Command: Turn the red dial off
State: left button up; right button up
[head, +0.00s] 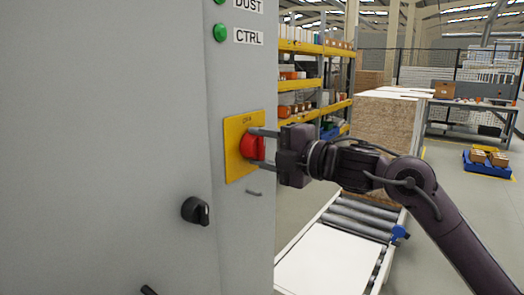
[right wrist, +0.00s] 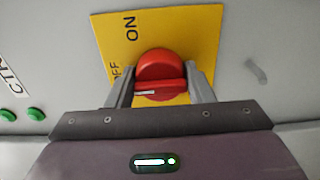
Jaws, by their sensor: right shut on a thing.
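The red dial (head: 252,146) sits on a yellow plate (head: 235,172) on the grey cabinet front. My right gripper (head: 262,149) comes in from the right, its two fingers on either side of the dial and closed on it. In the right wrist view the dial (right wrist: 158,68) is between the fingertips (right wrist: 162,82). Its raised bar lies crosswise there, with a white mark at the left end, near the "OFF" lettering, which a finger partly hides. "ON" is printed farther up the plate. My left gripper is not in view.
A black knob (head: 196,210) is below left of the dial, and a green CTRL button (head: 220,33) is above. A small grey handle (head: 254,192) is just under the plate. A roller conveyor (head: 352,222) and stacked boards (head: 385,120) stand to the right.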

dwell(0.3)
jog(key=o, duration=1)
jog(key=shift+c, duration=0.2)
jog(key=b+v, duration=0.2)
jog(key=v, duration=0.5)
jog(key=shift+s+d, duration=0.25)
jog(key=shift+d, duration=0.05)
